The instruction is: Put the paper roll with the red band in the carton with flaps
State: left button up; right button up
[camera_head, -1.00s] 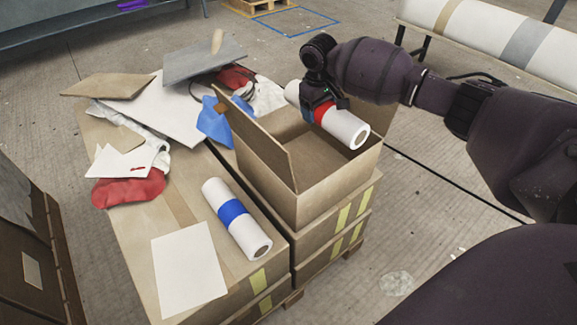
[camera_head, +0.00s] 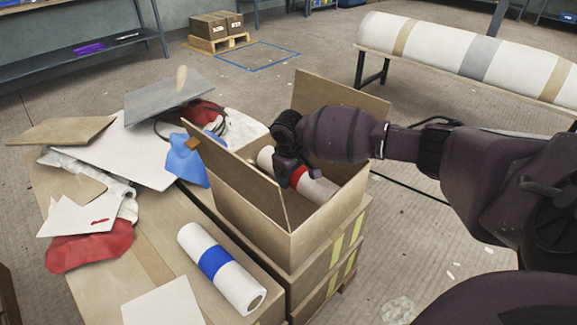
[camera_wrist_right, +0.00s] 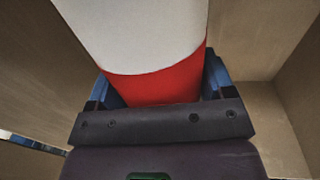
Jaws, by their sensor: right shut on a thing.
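The white paper roll with the red band (camera_head: 316,189) is inside the open carton with flaps (camera_head: 296,245) in the head view, lying slanted between its walls. My right gripper (camera_head: 297,178) is shut on the roll at its red band. In the right wrist view the roll (camera_wrist_right: 140,30) fills the top middle, with the red band between the blue fingers and carton walls around it. Whether the roll touches the carton floor is hidden. My left gripper is not in view.
A roll with a blue band (camera_head: 221,268) lies on boxes left of the carton. Boards (camera_head: 168,95), a blue cloth (camera_head: 187,160) and a red glove (camera_head: 90,248) clutter the left side. A long wrapped roll (camera_head: 470,55) rests on a stand at the back right.

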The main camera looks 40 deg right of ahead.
aim_at(292, 198)
jog(key=shift+w+f+b, duration=0.1)
jog(key=shift+f+b, duration=1.05)
jog(key=shift+f, duration=1.9)
jog(key=shift+f, duration=0.2)
jog(key=o, duration=1.3)
jog(key=r+p, duration=0.1)
jog(key=r, duration=0.3)
jog(key=a+r+p, duration=0.1)
jog(key=r+p, duration=0.1)
jog(key=r, duration=0.2)
jog(key=r+p, duration=0.1)
jog(key=r, duration=0.3)
jog(key=shift+a+r, duration=0.1)
jog(key=shift+a, duration=0.15)
